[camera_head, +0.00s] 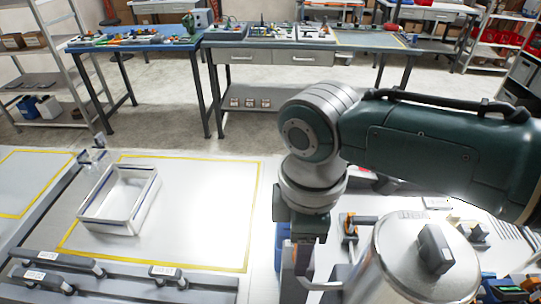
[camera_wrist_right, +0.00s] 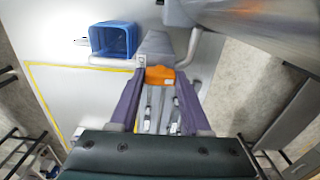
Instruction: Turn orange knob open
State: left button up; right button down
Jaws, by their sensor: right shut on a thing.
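The orange knob (camera_wrist_right: 160,76) shows in the right wrist view, on a grey part next to a curved pipe. My right gripper (camera_wrist_right: 160,80) has its two purple fingers on either side of the knob and is shut on it. In the head view my right gripper (camera_head: 292,262) points down just left of the large silver tank (camera_head: 400,270); the knob it holds is hidden there. The tank's side also fills the top right of the wrist view. My left gripper is not in view.
A blue container (camera_wrist_right: 113,40) stands close left of the knob in the wrist view. A white open box (camera_head: 121,200) stands on the yellow-lined bench to the left. Other orange-and-grey fittings (camera_head: 350,226) stand behind the tank. The bench right of the box is clear.

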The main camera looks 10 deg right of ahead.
jog(key=shift+c, duration=1.8)
grip_release()
notch_tip(320, 180, up, 10)
